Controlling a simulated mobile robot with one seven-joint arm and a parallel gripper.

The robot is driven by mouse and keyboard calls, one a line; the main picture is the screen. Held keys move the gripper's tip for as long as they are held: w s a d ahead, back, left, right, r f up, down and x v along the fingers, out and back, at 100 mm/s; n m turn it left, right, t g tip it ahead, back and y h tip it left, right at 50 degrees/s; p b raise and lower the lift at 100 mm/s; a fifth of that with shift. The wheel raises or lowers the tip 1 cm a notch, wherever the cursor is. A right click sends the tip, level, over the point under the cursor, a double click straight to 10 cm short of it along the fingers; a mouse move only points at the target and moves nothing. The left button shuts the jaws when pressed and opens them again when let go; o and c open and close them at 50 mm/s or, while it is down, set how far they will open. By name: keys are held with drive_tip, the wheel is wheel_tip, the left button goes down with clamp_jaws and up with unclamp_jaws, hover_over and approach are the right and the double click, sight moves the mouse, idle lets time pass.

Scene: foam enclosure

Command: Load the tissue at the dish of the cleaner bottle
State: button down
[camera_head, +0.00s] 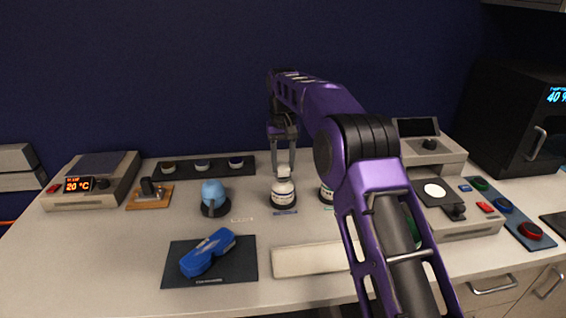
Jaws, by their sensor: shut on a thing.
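My gripper (282,163) reaches down from the end of my purple arm. It is shut on a small white piece, apparently the tissue (284,172). The piece is directly above a white bottle (283,195) with a dark label, on a dark round base. I cannot tell whether the tissue touches the bottle's top. A similar white bottle (325,194) stands to the right, partly hidden by my arm. The labels are too small to read, so I cannot tell for certain which is the cleaner bottle.
A light-blue rounded object (213,194) stands left of the bottles. A blue case (208,252) lies on a dark mat (240,268) in front. A hot plate (92,180) is at left, an instrument (455,222) at right. A pale strip (312,260) lies in front of the bottles.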

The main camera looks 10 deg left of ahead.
sight(283, 166)
drive_tip(key=shift+f+b, duration=0.3)
drive_tip(key=shift+f, duration=0.65)
idle(0.5)
idle(0.5)
drive_tip(key=shift+r+p, duration=0.5)
drive_tip(key=shift+r, duration=3.1)
